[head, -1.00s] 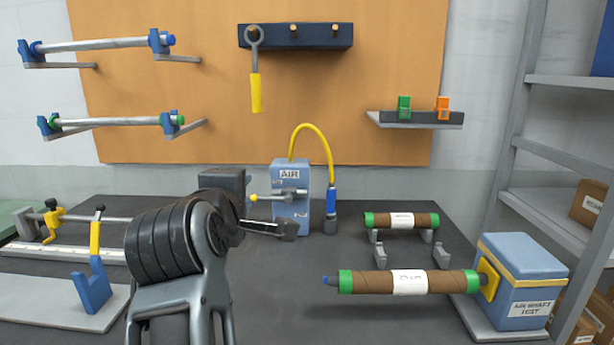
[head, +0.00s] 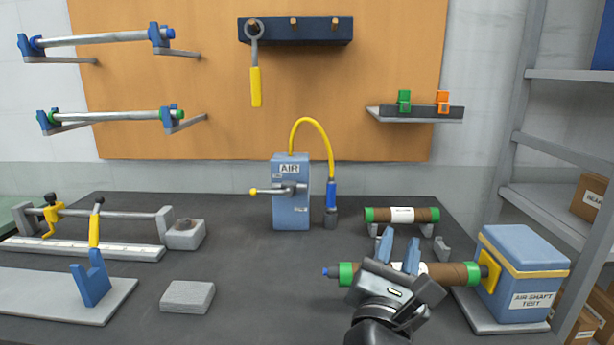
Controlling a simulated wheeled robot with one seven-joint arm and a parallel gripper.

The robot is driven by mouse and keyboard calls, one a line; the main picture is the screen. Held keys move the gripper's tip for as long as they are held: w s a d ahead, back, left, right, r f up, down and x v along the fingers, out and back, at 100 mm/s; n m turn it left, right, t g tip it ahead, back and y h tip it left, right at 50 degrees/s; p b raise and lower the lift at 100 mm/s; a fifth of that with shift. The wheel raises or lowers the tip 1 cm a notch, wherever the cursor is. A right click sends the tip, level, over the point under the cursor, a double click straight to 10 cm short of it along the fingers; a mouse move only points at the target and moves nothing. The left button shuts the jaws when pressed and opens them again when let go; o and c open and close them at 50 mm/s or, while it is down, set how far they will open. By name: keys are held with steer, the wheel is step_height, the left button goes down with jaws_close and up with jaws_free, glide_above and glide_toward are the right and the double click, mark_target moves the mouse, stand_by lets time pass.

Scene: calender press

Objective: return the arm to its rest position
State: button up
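My gripper (head: 399,246) is at the lower right in the head view, with its two blue-grey fingers pointing up and away from me. The fingers stand apart with nothing seen held between them, so it looks open and empty. It is in front of the brown roll with green ends (head: 455,273) and hides the middle of that roll. I cannot tell how much space lies between gripper and roll.
The roll's right end meets the blue air shaft test box (head: 522,275). A second roll (head: 425,215) rests behind on grey supports. The blue AIR box (head: 290,200) with its yellow hose stands at the back middle. The front middle is clear.

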steer(key=s+d+f+n+t+y+b, duration=0.1)
steer(key=s+d+f+n+t+y, duration=0.3)
steer(key=s+n, duration=0.65)
steer(key=s+d+f+n+g+y+b, duration=0.15)
steer(key=s+d+f+n, duration=0.5)
steer(key=n, duration=0.65)
steer(key=s+a+f+n+g+y, duration=0.1)
steer(key=s+f+n+g, duration=0.2)
steer(key=s+n, duration=0.7)
steer(key=s+a+f+n+g+y+b, duration=0.1)
steer(key=s+f+n+g, duration=0.3)
steer(key=s+n, duration=0.6)
steer(key=s+y, duration=0.1)
steer(key=s, duration=0.6)
steer(key=shift+a+f, duration=0.2)
steer(key=shift+a, duration=0.1)
